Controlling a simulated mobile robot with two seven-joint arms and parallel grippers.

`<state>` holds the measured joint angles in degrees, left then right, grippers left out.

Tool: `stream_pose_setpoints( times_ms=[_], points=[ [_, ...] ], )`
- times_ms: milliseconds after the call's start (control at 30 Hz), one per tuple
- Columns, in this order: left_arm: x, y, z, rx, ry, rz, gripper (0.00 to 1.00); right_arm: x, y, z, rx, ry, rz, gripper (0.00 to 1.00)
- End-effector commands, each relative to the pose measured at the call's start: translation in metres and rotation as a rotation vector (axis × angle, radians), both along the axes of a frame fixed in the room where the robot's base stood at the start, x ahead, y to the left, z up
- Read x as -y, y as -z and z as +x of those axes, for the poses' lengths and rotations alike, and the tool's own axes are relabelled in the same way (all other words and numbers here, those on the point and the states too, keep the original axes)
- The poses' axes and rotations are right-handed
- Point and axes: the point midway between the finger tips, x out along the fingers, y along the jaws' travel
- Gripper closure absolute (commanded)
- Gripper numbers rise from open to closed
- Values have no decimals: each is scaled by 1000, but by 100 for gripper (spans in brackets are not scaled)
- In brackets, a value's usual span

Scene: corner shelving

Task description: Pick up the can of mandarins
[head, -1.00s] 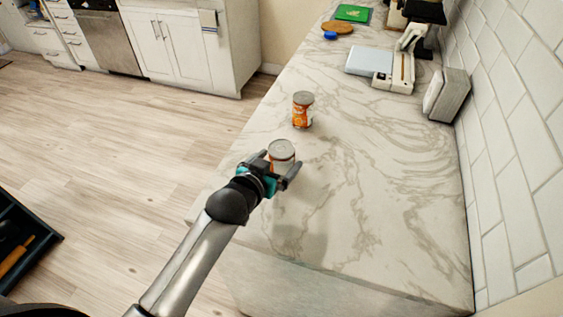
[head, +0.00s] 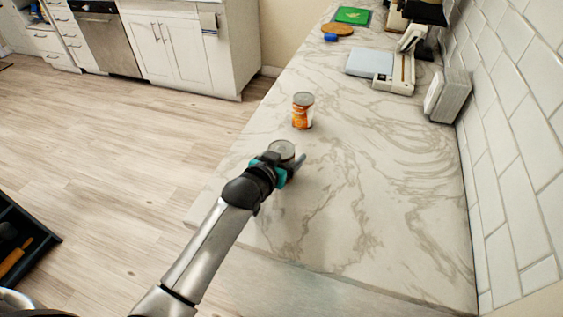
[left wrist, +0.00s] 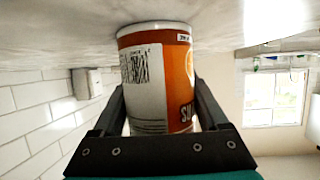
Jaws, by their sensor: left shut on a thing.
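A metal-topped can (head: 282,150) stands at the near part of the marble counter. In the left wrist view the can (left wrist: 163,65) shows an orange and white label with a barcode; its full name cannot be read. My left gripper (head: 287,167) is shut around this can, one finger on each side in the left wrist view (left wrist: 160,105). The can appears upright at the counter surface; I cannot tell any gap under it. A second orange-labelled can (head: 303,112) stands apart, just beyond it. My right gripper is not in view.
The marble counter (head: 370,200) is clear around the cans. A grey box (head: 447,97) stands by the tiled wall at right. A flat white device (head: 383,66), blue item (head: 330,37), round board (head: 337,29) and green board (head: 353,15) lie farther back.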

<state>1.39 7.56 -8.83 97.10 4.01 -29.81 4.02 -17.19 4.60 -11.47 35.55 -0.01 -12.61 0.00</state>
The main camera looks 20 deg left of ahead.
Motion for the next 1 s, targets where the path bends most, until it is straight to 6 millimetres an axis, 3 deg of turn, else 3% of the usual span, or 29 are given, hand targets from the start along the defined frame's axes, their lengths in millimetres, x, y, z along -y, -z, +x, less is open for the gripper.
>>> stream_pose_setpoints(
  times_ms=[67,567,1000],
  points=[
    [0,0,0,0,0,0,45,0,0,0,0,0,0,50],
    [0,0,0,-1,0,1,100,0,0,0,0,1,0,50],
    [0,-12,1,5,0,0,100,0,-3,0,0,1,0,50]
  ],
)
